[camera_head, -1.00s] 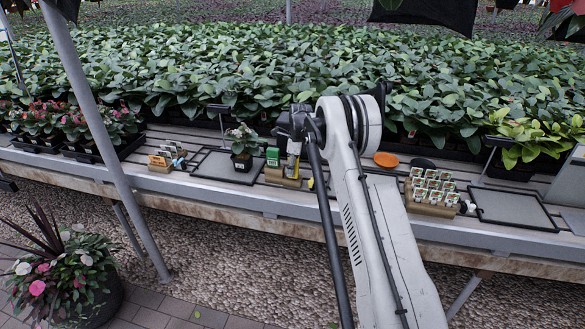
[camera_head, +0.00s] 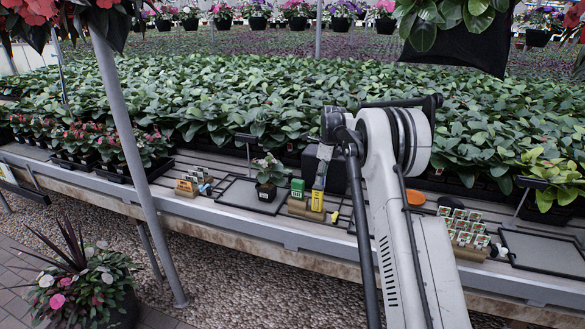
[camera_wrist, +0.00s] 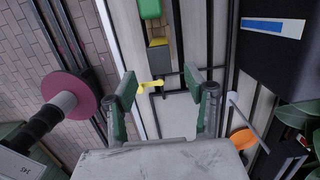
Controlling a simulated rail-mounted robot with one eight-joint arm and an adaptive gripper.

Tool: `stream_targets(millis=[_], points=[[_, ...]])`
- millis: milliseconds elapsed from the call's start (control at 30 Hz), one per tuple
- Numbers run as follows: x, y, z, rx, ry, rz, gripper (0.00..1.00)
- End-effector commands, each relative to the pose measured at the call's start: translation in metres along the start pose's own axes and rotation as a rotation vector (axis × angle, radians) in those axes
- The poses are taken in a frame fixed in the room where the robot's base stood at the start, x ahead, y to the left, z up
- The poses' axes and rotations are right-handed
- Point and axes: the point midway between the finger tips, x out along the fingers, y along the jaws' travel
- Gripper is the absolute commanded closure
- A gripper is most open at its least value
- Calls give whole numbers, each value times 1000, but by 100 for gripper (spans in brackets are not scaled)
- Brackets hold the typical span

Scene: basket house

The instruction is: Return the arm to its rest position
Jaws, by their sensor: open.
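My gripper shows in the wrist view (camera_wrist: 160,85) with its two dark green fingers apart and nothing between them. A small yellow piece (camera_wrist: 150,86) lies on the bench below, seen between the fingers; I cannot tell the height gap. In the head view, my grey-white arm reaches up over the bench, and its wrist is near the dark box; the fingertips cannot be made out there. The small yellow piece also shows in the head view (camera_head: 335,216).
The slatted bench holds a potted plant (camera_head: 269,176), a green box (camera_head: 297,188), a yellow box (camera_head: 317,201), an orange dish (camera_head: 415,197) and a dark box (camera_wrist: 275,50). A seed-packet tray (camera_head: 464,228) stands right. A post (camera_head: 133,165) stands left, and a black hanging planter (camera_head: 455,45) is above.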

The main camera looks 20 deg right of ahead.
Motion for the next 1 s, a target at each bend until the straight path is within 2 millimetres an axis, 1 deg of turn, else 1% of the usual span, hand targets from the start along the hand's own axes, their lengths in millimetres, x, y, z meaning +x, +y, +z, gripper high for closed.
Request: stream_targets(millis=[167,267,367,500,567,700,867,1000], points=[[-4,2,1,-10,0,-2,52],[-17,10,5,-50,-2,-11,52],[-39,24,12,-128,-5,-31,52],[-75,52,22,-268,-6,-65,52],[-90,66,25,-330,-5,-80,52],[-122,98,31,-473,-2,-116,52],[-154,138,34,-635,5,-156,52],[-179,175,32,-777,15,-192,52]])
